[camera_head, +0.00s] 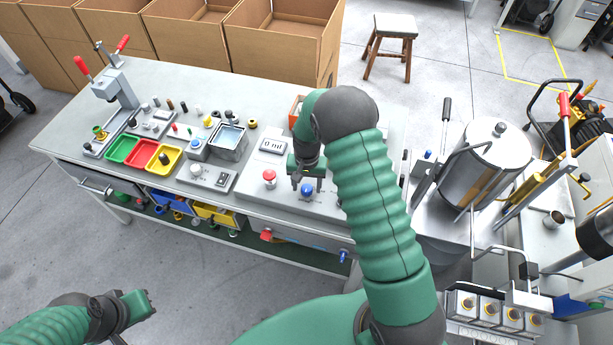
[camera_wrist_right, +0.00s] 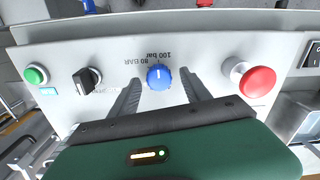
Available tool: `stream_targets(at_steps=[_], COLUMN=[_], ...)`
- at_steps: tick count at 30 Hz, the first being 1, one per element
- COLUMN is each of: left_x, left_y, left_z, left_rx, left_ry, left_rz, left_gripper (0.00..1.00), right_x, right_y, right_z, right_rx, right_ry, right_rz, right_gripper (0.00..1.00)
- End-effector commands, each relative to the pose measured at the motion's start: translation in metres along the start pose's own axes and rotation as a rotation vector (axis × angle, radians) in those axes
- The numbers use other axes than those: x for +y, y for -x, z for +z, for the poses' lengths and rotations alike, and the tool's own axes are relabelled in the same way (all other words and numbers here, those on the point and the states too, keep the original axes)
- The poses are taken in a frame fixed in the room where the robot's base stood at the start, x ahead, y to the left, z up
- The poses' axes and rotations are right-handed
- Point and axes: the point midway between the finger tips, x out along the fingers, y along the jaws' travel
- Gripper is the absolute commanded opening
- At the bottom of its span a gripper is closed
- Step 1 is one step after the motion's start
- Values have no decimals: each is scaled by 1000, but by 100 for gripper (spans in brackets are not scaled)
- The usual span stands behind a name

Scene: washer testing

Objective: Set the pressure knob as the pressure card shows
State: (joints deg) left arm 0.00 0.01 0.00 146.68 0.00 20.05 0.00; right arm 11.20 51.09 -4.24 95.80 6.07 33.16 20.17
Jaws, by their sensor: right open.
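The blue pressure knob (camera_head: 307,191) sits on the grey panel (camera_head: 249,196) on the bench. In the right wrist view the knob (camera_wrist_right: 159,77) shows a white mark at its upper edge, near upside-down lettering that reads 80 BAR and 100 bar. My right gripper (camera_head: 307,186) is open above the knob. In the wrist view the fingers of this gripper (camera_wrist_right: 161,80) stand on either side of the knob, with gaps. My left gripper (camera_head: 135,308) is low at the left, away from the bench; its opening is unclear. I cannot make out a pressure card.
A red mushroom button (camera_wrist_right: 257,81) is beside the knob, with a black selector (camera_wrist_right: 88,78) and a green button (camera_wrist_right: 36,74) on the other side. Colored trays (camera_head: 145,153) stand at the left of the bench. A metal tank (camera_head: 485,165) stands at the right.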

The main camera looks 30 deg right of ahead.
Motion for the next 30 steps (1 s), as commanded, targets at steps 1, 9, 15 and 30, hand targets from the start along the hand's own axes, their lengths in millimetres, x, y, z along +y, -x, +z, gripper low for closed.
stream_targets(at_steps=[1,9,15,30], left_x=[0,0,0,0], left_y=[-1,-8,-11,-12], left_z=[0,2,3,3], left_rx=[0,0,0,0], left_ry=[0,0,0,0], left_rz=[0,0,0,0], left_gripper=[0,0,0,0], right_x=[0,-1,-1,-1], right_y=[6,75,130,164], right_z=[-1,-2,-3,-2], right_rx=[3,7,6,1], right_ry=[0,2,0,0], right_rz=[-1,-3,-3,0], right_gripper=[56,56,56,56])
